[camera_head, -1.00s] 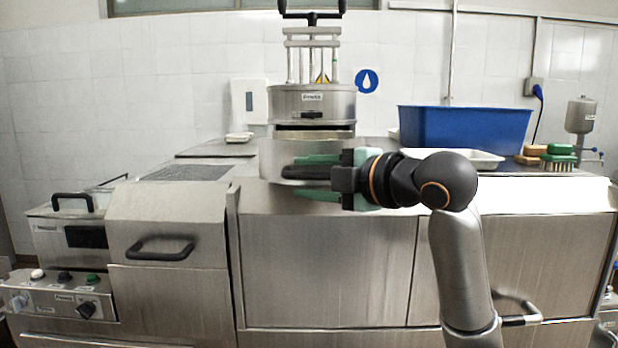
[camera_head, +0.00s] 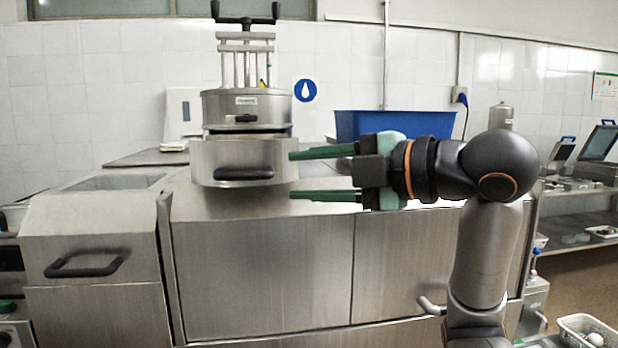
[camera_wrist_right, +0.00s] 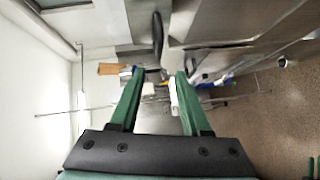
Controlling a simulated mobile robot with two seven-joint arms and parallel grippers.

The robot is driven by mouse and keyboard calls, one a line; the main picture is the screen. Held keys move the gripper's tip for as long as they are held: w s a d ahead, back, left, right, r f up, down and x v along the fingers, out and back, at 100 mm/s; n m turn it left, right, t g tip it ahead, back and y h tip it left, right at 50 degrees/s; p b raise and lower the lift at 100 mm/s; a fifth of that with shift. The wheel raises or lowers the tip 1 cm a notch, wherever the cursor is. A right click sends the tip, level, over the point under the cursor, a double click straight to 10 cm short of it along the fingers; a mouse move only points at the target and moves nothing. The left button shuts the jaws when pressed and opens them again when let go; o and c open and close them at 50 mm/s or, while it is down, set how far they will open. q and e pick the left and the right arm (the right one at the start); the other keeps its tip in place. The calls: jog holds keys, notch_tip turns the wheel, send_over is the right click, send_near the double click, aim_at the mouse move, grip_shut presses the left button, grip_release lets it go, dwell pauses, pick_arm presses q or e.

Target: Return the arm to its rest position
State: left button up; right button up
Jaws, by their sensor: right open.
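My right gripper (camera_head: 325,174) is open, with its two green fingers apart and pointing left in the head view. Nothing is between the fingers. Its tips are just right of the round metal press (camera_head: 238,162) with the black handle, apart from that handle. In the right wrist view the open fingers of my right gripper (camera_wrist_right: 158,78) also show, with a blurred, cluttered background beyond them. My left gripper is in neither view.
A blue bin (camera_head: 395,125) stands behind my right arm on the steel counter (camera_head: 260,270). A steel lid with a black handle (camera_head: 85,265) is at the left. A white basket (camera_head: 588,328) is low at the right, beside open floor.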

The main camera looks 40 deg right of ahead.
dwell(0.5)
jog(key=w+a+f+m+g, duration=0.2)
jog(key=w+f, duration=0.1)
jog(key=f, duration=0.7)
jog(key=w+a+f+m+g+h, duration=0.1)
jog(key=w+f+m+g, duration=0.15)
jog(key=f, duration=0.75)
jog(key=w+a+f+m+g, duration=0.1)
jog(key=w+a+f+m, duration=0.15)
jog(key=f, duration=0.65)
jog(key=s+a+f+m+g, duration=0.1)
jog(key=s+f+m, duration=0.15)
jog(key=f, duration=0.35)
jog(key=s+a+f+m+g+h, duration=0.1)
jog(key=s+f, duration=0.3)
jog(key=f, duration=0.2)
jog(key=s+a+f+m+g, duration=0.2)
jog(key=s+f, duration=0.1)
jog(key=f, duration=0.3)
jog(key=s+a+f+m+g+h, duration=0.1)
jog(key=s+a+f+m+g, duration=0.2)
jog(key=s+f, duration=0.8)
jog(key=w+a+f+m+t+y+p, duration=0.1)
jog(key=w+a+f+t+y+p, duration=0.1)
jog(key=f+t, duration=0.4)
jog(key=shift+w+a+f, duration=0.25)
jog(key=shift+w+a, duration=0.35)
jog(key=shift+a, duration=0.15)
